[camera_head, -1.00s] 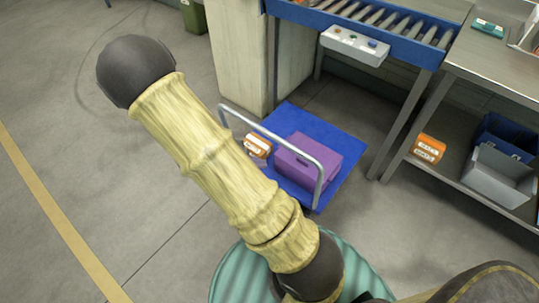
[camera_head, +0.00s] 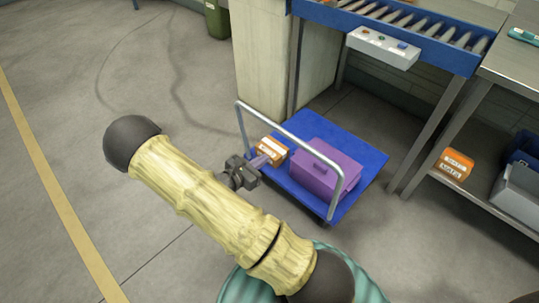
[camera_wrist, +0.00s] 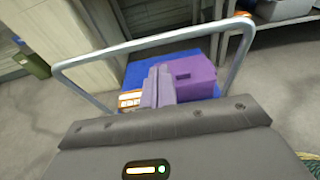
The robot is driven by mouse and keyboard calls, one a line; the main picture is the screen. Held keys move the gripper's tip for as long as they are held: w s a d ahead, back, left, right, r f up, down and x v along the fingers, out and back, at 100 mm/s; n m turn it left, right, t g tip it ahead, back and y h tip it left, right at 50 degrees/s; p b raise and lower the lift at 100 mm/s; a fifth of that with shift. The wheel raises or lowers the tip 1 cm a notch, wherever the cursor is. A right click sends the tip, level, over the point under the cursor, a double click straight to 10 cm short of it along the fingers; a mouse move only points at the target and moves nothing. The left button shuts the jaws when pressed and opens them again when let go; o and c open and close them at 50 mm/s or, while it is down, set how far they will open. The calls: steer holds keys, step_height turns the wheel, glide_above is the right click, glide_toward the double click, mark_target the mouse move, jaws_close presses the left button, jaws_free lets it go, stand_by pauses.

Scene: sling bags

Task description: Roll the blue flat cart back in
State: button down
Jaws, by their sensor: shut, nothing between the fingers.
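The blue flat cart (camera_head: 357,152) stands on the floor beside a pale pillar and below the roller conveyor. Its grey tube handle (camera_head: 292,139) rises on the side nearest me. A purple box (camera_head: 324,170) and an orange-and-white box (camera_head: 270,150) ride on the deck. My gripper (camera_head: 270,158) is just on my side of the handle, at its left part, with the fingers together and nothing in them. In the wrist view the handle (camera_wrist: 150,42) arches across the picture around my purple-grey fingers (camera_wrist: 158,86). I cannot tell whether they touch it.
The roller conveyor (camera_head: 400,32) with its control box (camera_head: 383,47) stands behind the cart. A steel table (camera_head: 512,70) with a lower shelf is at the right, holding an orange box (camera_head: 455,164) and bins. The pillar (camera_head: 268,58) borders the cart's left. Floor at left is clear.

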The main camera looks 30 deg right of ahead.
mark_target(292, 140)
steer(key=b+x, duration=0.2)
steer(key=x, duration=1)
steer(key=shift+d+f, duration=0.15)
steer(key=shift+w+d, duration=0.15)
steer(key=shift+d, duration=0.1)
steer(key=shift+w, duration=0.15)
